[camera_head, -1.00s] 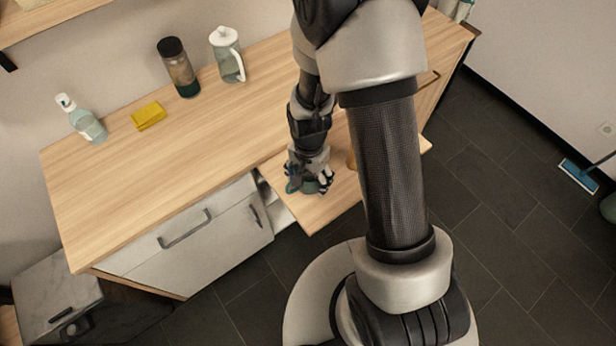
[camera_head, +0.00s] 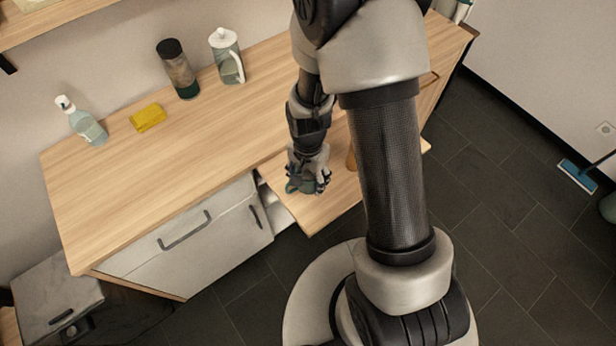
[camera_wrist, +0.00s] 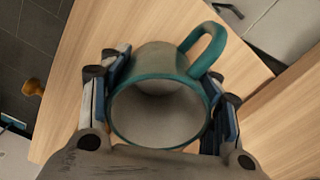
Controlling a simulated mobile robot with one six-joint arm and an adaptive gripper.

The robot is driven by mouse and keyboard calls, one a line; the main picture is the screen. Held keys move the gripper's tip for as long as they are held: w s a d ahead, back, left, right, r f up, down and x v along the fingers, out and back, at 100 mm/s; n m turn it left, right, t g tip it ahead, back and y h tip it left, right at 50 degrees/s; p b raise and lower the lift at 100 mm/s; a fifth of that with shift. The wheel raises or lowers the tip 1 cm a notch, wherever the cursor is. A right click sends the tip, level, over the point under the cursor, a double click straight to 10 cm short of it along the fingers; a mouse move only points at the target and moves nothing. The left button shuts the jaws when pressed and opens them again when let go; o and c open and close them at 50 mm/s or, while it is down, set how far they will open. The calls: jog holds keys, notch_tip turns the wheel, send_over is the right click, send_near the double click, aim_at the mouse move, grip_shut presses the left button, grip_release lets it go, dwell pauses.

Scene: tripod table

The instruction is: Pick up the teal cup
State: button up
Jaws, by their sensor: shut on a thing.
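The teal cup (camera_wrist: 148,60) sits between the two fingers of my gripper (camera_wrist: 160,105) in the wrist view, its open mouth toward the camera and its handle pointing up and right. The blue finger pads press on both sides of its body. In the head view my gripper (camera_head: 308,180) is over the pull-out wooden board, and the cup (camera_head: 294,187) shows partly below the fingers. Most of the cup is hidden there. I cannot tell whether its base touches the board.
The pull-out board (camera_head: 318,217) juts from under the counter (camera_head: 130,195). A spray bottle (camera_head: 82,122), yellow sponge (camera_head: 148,117), dark-lidded jar (camera_head: 178,70) and white-lidded jug (camera_head: 228,57) stand along the back. The counter's front is clear.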

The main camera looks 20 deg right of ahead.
notch_tip(320, 180, up, 19)
jog(key=p, duration=0.6)
